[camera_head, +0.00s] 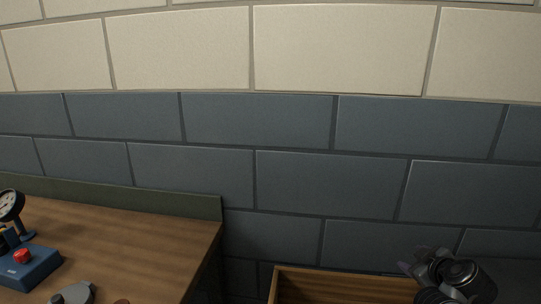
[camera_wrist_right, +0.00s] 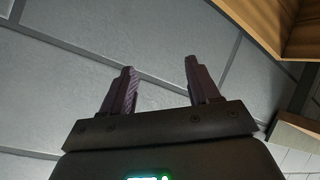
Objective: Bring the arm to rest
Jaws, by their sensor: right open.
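My right gripper (camera_wrist_right: 162,90) shows in the right wrist view with its two dark fingers spread apart. Nothing is between the fingers; the grey block wall (camera_wrist_right: 160,55) lies behind them. In the head view, part of my right arm shows at the lower right, in front of the wall and beside a wooden box-like edge. My left gripper is not in either view. No split casing can be clearly made out in these views.
A wooden bench (camera_head: 120,243) with a green back rail is at the left. It bears a blue device with a red button (camera_head: 22,256), a dial gauge (camera_head: 11,204) and a grey round part (camera_head: 75,293). A wooden bin (camera_head: 330,286) stands at bottom right.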

